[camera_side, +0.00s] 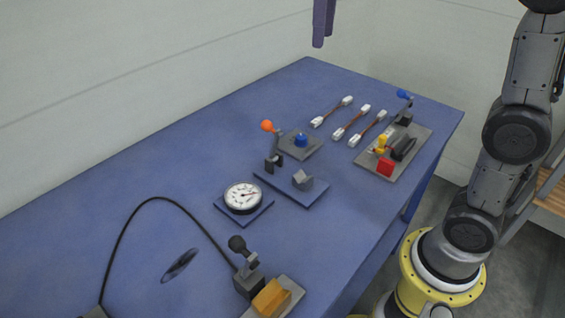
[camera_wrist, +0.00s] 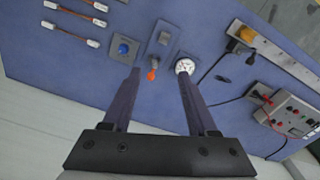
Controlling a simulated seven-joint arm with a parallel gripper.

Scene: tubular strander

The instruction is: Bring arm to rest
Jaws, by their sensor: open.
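My gripper (camera_side: 322,38) shows at the top edge of the side view as purple fingers, high above the blue table (camera_side: 130,175). In the wrist view my gripper (camera_wrist: 159,76) has its two long fingers spread apart with nothing held between them. The orange-knobbed lever (camera_wrist: 152,74) and the white dial gauge (camera_wrist: 184,66) appear beyond the fingertips, well below them. The side view shows the lever (camera_side: 267,126) standing upright on its base and the gauge (camera_side: 243,196) on a blue plate. The rest of the gripper is cut off in the side view.
A black-knobbed lever (camera_side: 237,244) with a cable stands in front. A control box (camera_wrist: 295,115) shows in the wrist view. Air around the fingers looks clear.

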